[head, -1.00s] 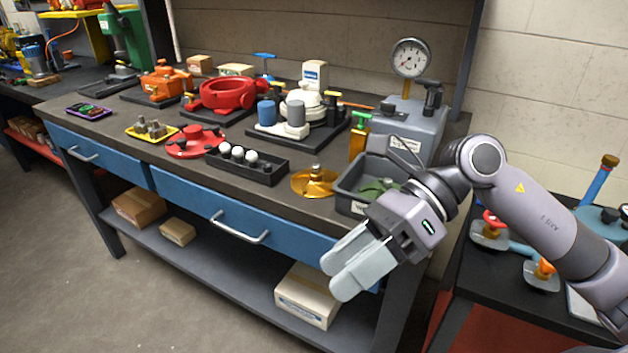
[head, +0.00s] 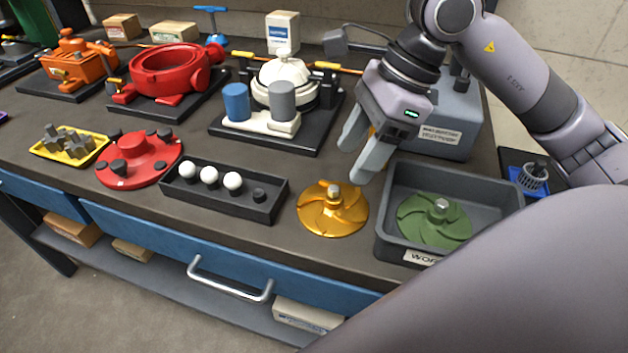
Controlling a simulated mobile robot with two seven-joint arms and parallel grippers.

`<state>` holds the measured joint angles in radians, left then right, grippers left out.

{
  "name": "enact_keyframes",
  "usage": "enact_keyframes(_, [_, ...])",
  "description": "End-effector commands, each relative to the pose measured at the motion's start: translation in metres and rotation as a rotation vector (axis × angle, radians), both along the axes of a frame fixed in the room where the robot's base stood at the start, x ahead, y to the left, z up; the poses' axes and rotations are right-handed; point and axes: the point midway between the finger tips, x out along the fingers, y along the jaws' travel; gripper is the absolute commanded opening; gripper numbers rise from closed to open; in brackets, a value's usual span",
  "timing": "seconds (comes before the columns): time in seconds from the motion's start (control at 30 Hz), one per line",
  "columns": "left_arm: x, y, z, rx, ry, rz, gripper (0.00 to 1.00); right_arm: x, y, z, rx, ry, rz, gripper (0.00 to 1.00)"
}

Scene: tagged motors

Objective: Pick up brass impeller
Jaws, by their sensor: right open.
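The brass impeller (head: 332,215) is a golden disc with curved vanes and a silver hub nut. It lies flat on the dark workbench, between the black ball tray and the grey bin. My right gripper (head: 354,164) hangs above and behind the impeller, fingers pointing down and a little left. Its jaws are open with nothing between them, and it is apart from the impeller. My left gripper is not in view.
A grey bin (head: 492,194) with a green impeller (head: 436,219) stands just right. A black tray (head: 226,194) with white balls and a red flange (head: 139,157) are left. A white pump (head: 280,91) stands behind. A grey arm link of mine covers the lower right.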

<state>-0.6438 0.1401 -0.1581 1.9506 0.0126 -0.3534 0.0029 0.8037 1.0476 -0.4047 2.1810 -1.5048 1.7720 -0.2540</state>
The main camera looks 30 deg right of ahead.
Motion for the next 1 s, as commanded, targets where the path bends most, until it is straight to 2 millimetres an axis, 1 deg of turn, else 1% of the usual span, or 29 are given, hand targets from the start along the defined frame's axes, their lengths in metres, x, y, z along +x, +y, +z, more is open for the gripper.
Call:
enact_keyframes(0.13, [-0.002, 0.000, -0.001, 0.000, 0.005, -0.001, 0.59, 0.001, 0.003, -0.008, 0.000, 0.002, 0.002, 0.57])
enact_keyframes(0.33, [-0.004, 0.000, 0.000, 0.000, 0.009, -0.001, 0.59, 0.003, 0.010, -0.027, 0.002, 0.004, 0.002, 0.57])
enact_keyframes(0.6, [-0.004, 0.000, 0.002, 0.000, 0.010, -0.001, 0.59, 0.008, 0.022, -0.061, 0.001, 0.003, 0.002, 0.57])
enact_keyframes(0.7, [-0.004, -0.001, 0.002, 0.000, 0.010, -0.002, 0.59, 0.009, 0.024, -0.066, 0.001, 0.001, 0.000, 0.57])
enact_keyframes(0.9, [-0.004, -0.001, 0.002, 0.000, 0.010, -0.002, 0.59, 0.010, 0.024, -0.067, 0.001, 0.000, 0.000, 0.57])
enact_keyframes(0.93, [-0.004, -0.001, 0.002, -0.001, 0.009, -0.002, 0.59, 0.010, 0.024, -0.067, 0.001, 0.000, 0.000, 0.54])
enact_keyframes(0.97, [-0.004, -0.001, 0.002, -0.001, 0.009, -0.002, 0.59, 0.010, 0.024, -0.067, 0.001, 0.000, 0.000, 0.44])
enact_keyframes(1.0, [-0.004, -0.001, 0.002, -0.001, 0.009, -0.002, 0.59, 0.010, 0.024, -0.067, 0.001, 0.000, 0.000, 0.31])
